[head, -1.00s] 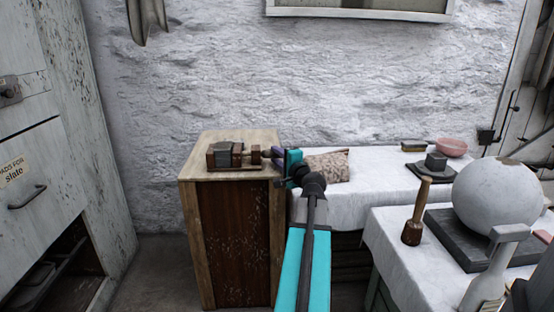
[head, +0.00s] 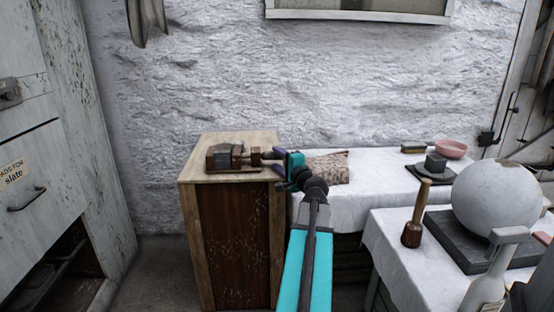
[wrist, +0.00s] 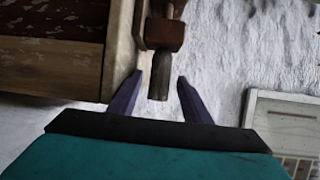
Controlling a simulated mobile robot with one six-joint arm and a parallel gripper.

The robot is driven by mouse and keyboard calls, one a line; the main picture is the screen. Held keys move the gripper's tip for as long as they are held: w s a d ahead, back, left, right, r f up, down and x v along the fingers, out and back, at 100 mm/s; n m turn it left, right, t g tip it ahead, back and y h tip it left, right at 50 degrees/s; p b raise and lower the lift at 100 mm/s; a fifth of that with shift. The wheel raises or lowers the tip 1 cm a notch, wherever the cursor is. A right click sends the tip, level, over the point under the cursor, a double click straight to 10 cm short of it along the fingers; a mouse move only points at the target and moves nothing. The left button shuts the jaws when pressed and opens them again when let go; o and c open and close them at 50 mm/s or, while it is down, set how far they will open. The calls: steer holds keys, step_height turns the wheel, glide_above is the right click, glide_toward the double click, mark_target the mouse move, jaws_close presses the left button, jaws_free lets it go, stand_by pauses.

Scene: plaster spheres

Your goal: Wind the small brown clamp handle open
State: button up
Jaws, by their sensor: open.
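The wooden clamp (head: 232,157) lies on top of the wooden cabinet, its screw end toward my gripper. In the wrist view the small brown handle (wrist: 160,77) points down between the two fingers. A reddish-brown block (wrist: 163,34) of the clamp sits just behind it. My gripper (wrist: 153,95) is open, with one purple finger on each side of the handle and a gap to both. In the head view my gripper (head: 280,158) is at the cabinet's right edge, and it partly hides the handle's end.
The cabinet (head: 235,245) stands against the rough white wall. To its right, a cloth-covered table (head: 385,185) holds a speckled cloth (head: 328,167) and a pink bowl (head: 451,148). A nearer table carries a mallet (head: 415,215) and a large plaster sphere (head: 495,197).

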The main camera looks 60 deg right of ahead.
steer(key=v, duration=0.7)
steer(key=shift+s+b, duration=0.3)
steer(key=shift+b, duration=0.15)
steer(key=shift+s+a+b, duration=0.3)
steer(key=shift+b, duration=0.6)
steer(key=b+v, duration=0.4)
steer(key=b, duration=0.4)
steer(key=shift+a, duration=0.1)
steer(key=shift+s+r, duration=0.1)
steer(key=shift+c, duration=0.3)
